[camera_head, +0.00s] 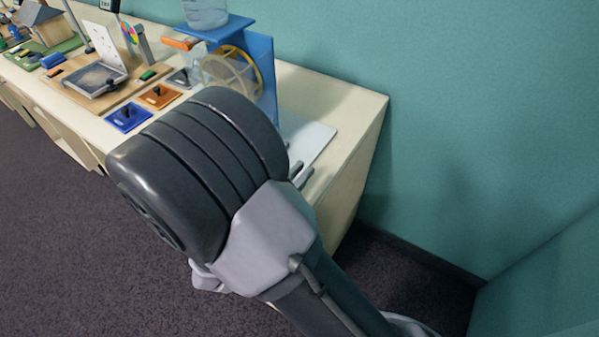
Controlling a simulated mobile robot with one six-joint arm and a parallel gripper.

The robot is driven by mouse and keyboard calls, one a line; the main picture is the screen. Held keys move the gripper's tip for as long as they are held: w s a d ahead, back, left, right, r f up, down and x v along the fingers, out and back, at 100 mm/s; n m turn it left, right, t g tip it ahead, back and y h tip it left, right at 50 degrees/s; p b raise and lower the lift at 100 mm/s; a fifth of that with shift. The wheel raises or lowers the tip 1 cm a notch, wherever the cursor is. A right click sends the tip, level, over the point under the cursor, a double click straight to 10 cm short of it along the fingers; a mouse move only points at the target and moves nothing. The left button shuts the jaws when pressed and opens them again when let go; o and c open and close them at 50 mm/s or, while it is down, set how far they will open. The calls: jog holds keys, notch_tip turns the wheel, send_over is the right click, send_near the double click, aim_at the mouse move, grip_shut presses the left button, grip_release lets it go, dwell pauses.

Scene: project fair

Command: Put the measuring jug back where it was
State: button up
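I cannot make out the measuring jug for certain. A clear vessel (205,12) stands on the blue stand (262,62) at the top of the picture, cut off by the frame edge. Something clear, perhaps a jug or part of the wheel housing, shows beside the yellow wheel (232,72). My arm's large dark joint covers the middle of the picture and hides part of the table. Small grey parts, perhaps my gripper (301,175), show just past the joint over the table's right end. Whether they are open or hold anything is hidden.
The cream table (345,105) runs along the teal wall, its right end mostly bare. A pale board (312,137) lies there. Blue (128,117) and orange (160,96) switch plates, a tray on a wooden base (95,80) and a model house (45,25) stand leftward. Dark carpet in front is clear.

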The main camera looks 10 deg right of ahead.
jog(key=shift+o, duration=1.3)
jog(key=shift+r, duration=0.15)
jog(key=p+v, duration=0.5)
jog(key=v, duration=0.6)
jog(key=shift+r, duration=0.15)
jog(key=shift+s+a, duration=0.3)
jog(key=shift+s, duration=0.1)
jog(key=o, duration=1.5)
